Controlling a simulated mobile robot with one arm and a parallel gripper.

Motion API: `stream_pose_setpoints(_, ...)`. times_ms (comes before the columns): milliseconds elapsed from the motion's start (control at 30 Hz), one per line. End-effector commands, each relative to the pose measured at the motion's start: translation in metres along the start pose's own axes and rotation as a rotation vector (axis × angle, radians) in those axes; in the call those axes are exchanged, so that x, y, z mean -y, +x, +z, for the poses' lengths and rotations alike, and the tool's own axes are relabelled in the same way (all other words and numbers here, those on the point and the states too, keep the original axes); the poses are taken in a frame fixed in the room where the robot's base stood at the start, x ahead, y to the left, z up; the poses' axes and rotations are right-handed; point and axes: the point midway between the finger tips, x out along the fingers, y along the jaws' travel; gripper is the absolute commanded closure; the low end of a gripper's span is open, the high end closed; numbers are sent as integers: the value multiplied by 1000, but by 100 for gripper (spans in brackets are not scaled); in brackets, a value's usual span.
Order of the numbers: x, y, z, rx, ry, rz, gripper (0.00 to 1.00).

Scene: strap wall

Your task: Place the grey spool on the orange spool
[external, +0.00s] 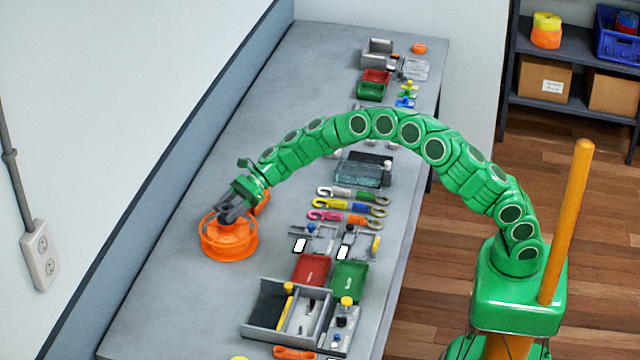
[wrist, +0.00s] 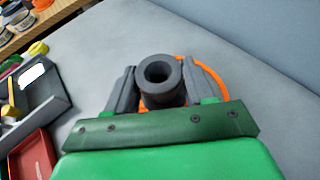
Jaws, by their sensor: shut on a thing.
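The orange spool (external: 229,250) lies flat on the grey bench near the wall in the external view. Part of its rim shows behind my gripper in the wrist view (wrist: 217,84). My gripper (external: 232,206) is shut on the grey spool (wrist: 161,76), a dark grey ring-ended cylinder with a hole, seen between the two fingers in the wrist view. In the external view my gripper is over the orange spool's back part, and the grey spool is hard to tell from the dark fingers. I cannot tell whether the two spools touch.
Another orange piece (external: 263,200) shows partly behind my gripper. Straps with hooks (external: 350,204), a red tray (external: 311,269), a green tray (external: 348,282) and a grey divided box (external: 285,320) lie to the right. The bench beside the wall is mostly clear.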

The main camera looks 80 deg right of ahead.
Motion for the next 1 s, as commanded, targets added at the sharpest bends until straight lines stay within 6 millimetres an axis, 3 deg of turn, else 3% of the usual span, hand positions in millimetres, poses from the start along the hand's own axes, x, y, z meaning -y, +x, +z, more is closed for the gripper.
stream_pose_setpoints(133,0,1,-3,0,0,0,77)
stream_pose_setpoints(167,0,1,-3,0,0,0,42)
stream_pose_setpoints(300,0,1,-3,0,0,0,21)
stream_pose_setpoints(667,0,0,0,0,0,0,21)
stream_pose_setpoints(1000,1,-39,1,1,0,-3,21)
